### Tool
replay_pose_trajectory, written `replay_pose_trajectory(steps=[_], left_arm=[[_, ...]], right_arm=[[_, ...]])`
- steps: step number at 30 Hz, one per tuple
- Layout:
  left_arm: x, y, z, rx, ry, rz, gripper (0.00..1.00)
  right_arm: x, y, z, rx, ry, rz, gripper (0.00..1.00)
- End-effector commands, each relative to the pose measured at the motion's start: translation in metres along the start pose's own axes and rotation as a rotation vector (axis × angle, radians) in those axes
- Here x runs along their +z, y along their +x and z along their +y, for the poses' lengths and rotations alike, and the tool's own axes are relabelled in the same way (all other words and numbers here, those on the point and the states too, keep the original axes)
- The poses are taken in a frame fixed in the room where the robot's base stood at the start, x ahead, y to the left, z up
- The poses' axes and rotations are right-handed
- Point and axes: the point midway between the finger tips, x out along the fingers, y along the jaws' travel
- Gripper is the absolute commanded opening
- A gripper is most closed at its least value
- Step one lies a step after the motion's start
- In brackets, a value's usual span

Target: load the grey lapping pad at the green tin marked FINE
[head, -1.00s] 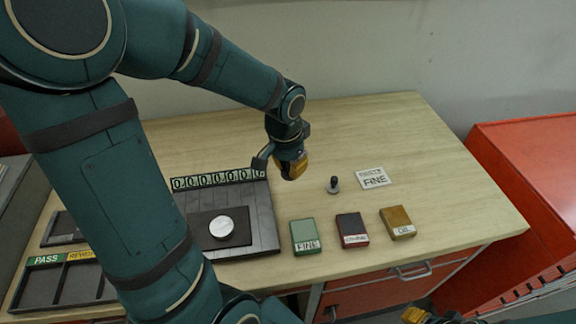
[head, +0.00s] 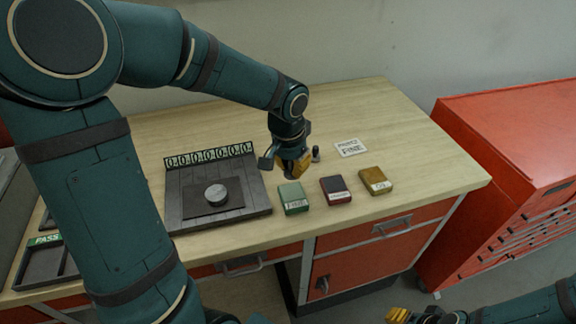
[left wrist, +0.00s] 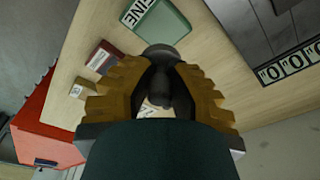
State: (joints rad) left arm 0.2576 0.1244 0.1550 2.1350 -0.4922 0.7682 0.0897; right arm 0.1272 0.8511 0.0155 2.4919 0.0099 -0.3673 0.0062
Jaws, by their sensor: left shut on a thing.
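My left gripper (head: 289,172) is shut on the grey lapping pad (left wrist: 160,58). In the left wrist view the pad's stem lies between the yellow fingers, with its round end beyond the tips. In the head view the fingers mostly hide it. The green tin (head: 293,203) marked FINE stands on the bench just in front of the gripper. It also shows at the top of the left wrist view (left wrist: 165,28). I cannot tell the height of the pad above the bench. My right gripper (head: 398,314) is at the bottom edge, partly cut off; its opening is unclear.
A dark red tin (head: 335,190) and a mustard tin (head: 375,181) stand right of the green one. A small dark knobbed piece (head: 316,154) stands upright near a white card (head: 350,147). A silver disc (head: 216,194) lies on a dark plate at left. The back of the bench is clear.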

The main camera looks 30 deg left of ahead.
Motion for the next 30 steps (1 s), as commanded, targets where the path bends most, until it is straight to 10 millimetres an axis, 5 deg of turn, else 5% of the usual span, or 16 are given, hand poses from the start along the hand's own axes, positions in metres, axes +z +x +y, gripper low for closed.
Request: replay_pose_trajectory(steps=[18, 30], left_arm=[[0.007, 0.053, 0.000, 0.000, -0.002, 0.000, 0.00], [0.008, 0.057, 0.000, 0.000, -0.001, 0.001, 0.00]], right_arm=[[0.018, 0.037, 0.014, -0.004, -0.010, -0.035, 0.47], [0.020, 0.040, 0.015, -0.004, -0.012, -0.041, 0.47]])
